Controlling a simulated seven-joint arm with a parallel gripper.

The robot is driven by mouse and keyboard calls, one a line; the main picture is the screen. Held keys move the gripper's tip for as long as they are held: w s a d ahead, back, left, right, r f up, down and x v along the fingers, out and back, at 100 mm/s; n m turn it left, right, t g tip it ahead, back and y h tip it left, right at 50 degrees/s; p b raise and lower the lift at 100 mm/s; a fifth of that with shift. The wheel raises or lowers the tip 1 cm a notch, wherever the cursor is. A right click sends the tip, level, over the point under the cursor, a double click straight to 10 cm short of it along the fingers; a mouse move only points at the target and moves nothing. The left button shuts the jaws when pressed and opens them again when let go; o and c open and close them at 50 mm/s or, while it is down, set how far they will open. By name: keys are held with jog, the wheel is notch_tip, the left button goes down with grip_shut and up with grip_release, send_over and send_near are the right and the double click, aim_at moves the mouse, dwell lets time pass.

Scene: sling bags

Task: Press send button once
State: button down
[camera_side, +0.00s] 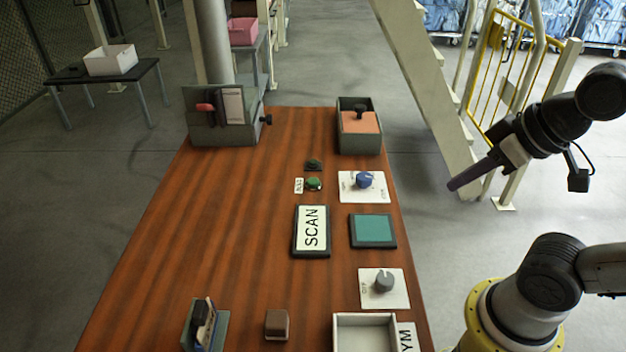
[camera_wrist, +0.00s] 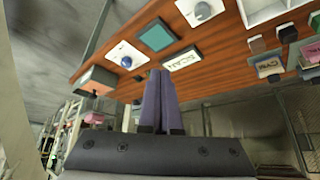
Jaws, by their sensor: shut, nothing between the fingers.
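A green round button (camera_side: 314,184) sits on the wooden table, right of a small white label (camera_side: 298,185) whose text is too small to read surely. A dark piece with a dull green top (camera_side: 313,165) lies just behind it. My gripper (camera_side: 455,185) is shut and empty, held in the air off the table's right edge, well apart from the button. In the wrist view its two purple-grey fingers (camera_wrist: 159,73) lie together. I cannot make out the green button in the wrist view; the fingers may cover it.
Nearby are a blue knob (camera_side: 364,180), a SCAN pad (camera_side: 311,228), a teal pad (camera_side: 373,230) and a grey knob (camera_side: 383,281). A box with a black-knobbed orange top (camera_side: 360,128) stands at the back right. The table's left half is mostly clear.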

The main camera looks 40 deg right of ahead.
jog(key=w+a+r+m+t+y, duration=0.2)
jog(key=w+a+r+t, duration=0.15)
jog(key=w+r, duration=0.55)
jog(key=m+h, duration=0.4)
jog(key=m, duration=0.5)
send_over(315, 183)
notch_tip(315, 183, down, 18)
jog(key=shift+f+g, duration=0.4)
jog(key=shift+g, duration=0.05)
jog(key=shift+f, duration=4.4)
jog(key=shift+f, duration=0.1)
